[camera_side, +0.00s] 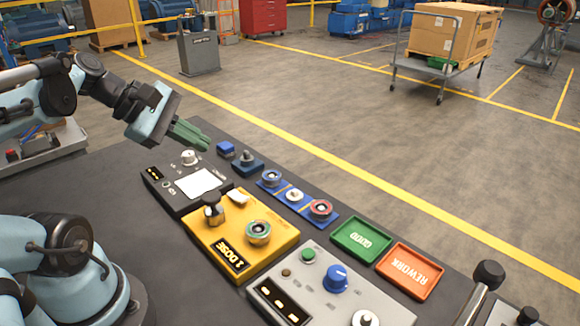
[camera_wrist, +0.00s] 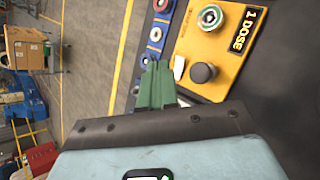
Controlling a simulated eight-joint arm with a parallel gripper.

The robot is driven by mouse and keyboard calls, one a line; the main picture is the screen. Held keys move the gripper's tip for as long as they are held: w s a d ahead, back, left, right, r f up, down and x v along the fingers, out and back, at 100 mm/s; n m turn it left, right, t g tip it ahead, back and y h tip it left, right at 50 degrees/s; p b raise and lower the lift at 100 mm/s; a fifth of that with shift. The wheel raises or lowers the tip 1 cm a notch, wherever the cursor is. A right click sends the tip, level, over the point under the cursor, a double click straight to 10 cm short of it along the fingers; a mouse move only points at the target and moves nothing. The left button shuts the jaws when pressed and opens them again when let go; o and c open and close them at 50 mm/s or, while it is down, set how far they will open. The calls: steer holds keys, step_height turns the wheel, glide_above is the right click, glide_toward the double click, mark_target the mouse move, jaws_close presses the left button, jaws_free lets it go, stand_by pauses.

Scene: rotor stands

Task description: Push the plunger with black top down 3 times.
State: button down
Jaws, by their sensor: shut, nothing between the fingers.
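The plunger with a black top (camera_side: 212,201) stands upright on the yellow dose box (camera_side: 283,236) in the side view. In the wrist view its round black top (camera_wrist: 202,73) sits on the yellow box, to the right of my fingers. My gripper (camera_side: 205,143) has green fingers pressed together and holds nothing. It hangs in the air beyond the plunger, above the far end of the row of devices. The fingers also show in the wrist view (camera_wrist: 157,68). The plunger and the gripper are apart.
A green-rimmed round part (camera_side: 258,231) stands on the yellow box near the plunger. A dark device with a white pad (camera_side: 197,183), a blue strip with round parts (camera_side: 294,195), a grey control box (camera_side: 325,290), a green tray (camera_side: 361,240) and an orange tray (camera_side: 409,270) surround it.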

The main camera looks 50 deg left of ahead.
glide_toward(214, 195)
steer(key=shift+w+d+f, duration=0.4)
steer(key=shift+w, duration=0.45)
steer(key=shift+w+d+f, duration=0.4)
steer(key=shift+w, duration=0.45)
steer(key=shift+w+d+f, duration=0.4)
steer(key=shift+w, duration=0.45)
steer(key=shift+f, duration=0.1)
steer(key=shift+f, duration=0.35)
steer(key=shift+f, duration=1.1)
stand_by(1.5)
steer(key=shift+r, duration=1.55)
steer(key=shift+r, duration=2.5)
